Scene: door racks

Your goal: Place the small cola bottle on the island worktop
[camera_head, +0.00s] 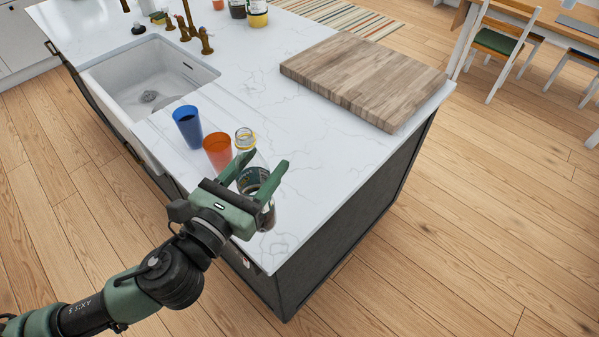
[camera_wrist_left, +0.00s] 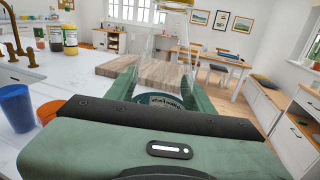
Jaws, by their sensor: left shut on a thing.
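The small cola bottle (camera_head: 246,148) is clear, with a yellow ring at its neck and a dark label. It stands about upright at the near edge of the white island worktop (camera_head: 310,160). My left gripper (camera_head: 262,176) is shut around the bottle's body, with one green finger on each side. In the left wrist view the clear bottle (camera_wrist_left: 165,60) rises between the fingers, its label partly hidden by the gripper. I cannot tell whether its base touches the worktop. My right gripper is not in view.
An orange cup (camera_head: 217,150) stands close left of the bottle, and a blue cup (camera_head: 187,126) beyond it. A sink (camera_head: 150,75) lies at the left, with brass taps (camera_head: 187,25) behind. A wooden board (camera_head: 362,78) covers the right part. Worktop between cups and board is clear.

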